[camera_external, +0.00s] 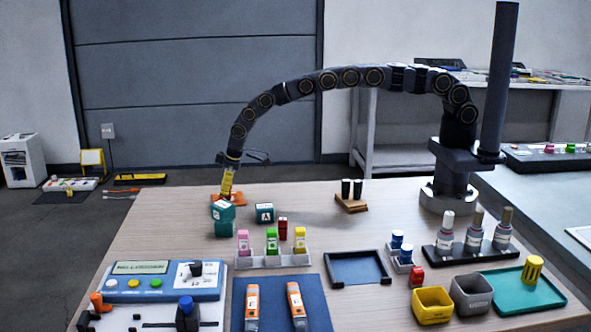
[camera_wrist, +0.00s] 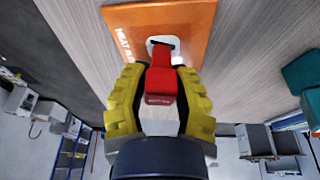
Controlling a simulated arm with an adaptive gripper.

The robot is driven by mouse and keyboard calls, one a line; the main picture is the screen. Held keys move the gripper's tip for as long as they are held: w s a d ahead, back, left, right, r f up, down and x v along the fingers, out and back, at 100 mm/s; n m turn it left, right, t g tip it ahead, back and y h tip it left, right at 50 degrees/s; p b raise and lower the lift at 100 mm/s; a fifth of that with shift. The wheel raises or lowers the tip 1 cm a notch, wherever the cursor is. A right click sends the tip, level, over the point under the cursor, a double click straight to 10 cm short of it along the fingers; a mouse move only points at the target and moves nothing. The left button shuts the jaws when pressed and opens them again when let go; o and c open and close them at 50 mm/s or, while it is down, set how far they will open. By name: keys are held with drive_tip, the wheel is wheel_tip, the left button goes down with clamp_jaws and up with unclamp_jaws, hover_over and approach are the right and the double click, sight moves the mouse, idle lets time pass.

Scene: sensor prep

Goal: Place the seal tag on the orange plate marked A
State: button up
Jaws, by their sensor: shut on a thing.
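My gripper (camera_wrist: 160,100) has yellow ribbed fingers and is shut on a small red tag (camera_wrist: 161,86), which I take to be the seal tag. The orange plate (camera_wrist: 188,20) lies just beyond the tag in the wrist view, with white lettering too blurred to read in full. The tag's far end overlaps a pale patch with a dark slot on the plate; I cannot tell whether they touch. In the external view my gripper (camera_external: 227,184) points down at the orange plate (camera_external: 236,197) at the table's far left edge. The tag is hidden there.
Teal cubes (camera_external: 224,212) stand just in front of the plate. A white rack (camera_external: 273,261) with coloured pieces stands nearer. A wooden stand (camera_external: 351,205) with two black pieces is to the right. An empty dark blue tray (camera_external: 357,268) lies at the centre front.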

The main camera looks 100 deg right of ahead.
drive_tip(key=o, duration=0.7)
drive_tip(key=shift+f, duration=0.1)
drive_tip(key=v, duration=1.2)
drive_tip(key=shift+r, duration=0.2)
drive_tip(key=s+a+r+g+y, duration=0.1)
drive_tip(key=s+a+r, duration=0.3)
drive_tip(key=s+r, duration=0.4)
drive_tip(key=s+a+r+g, duration=0.1)
drive_tip(key=s+a+r, duration=0.4)
drive_tip(key=s, duration=0.5)
drive_tip(key=s+r+g, duration=0.1)
drive_tip(key=s, duration=1.3)
drive_tip(key=s+r+g+h, duration=0.1)
drive_tip(key=s+r+g, duration=0.1)
drive_tip(key=s, duration=1.3)
drive_tip(key=shift+s+r, duration=0.25)
drive_tip(key=shift+s, duration=0.05)
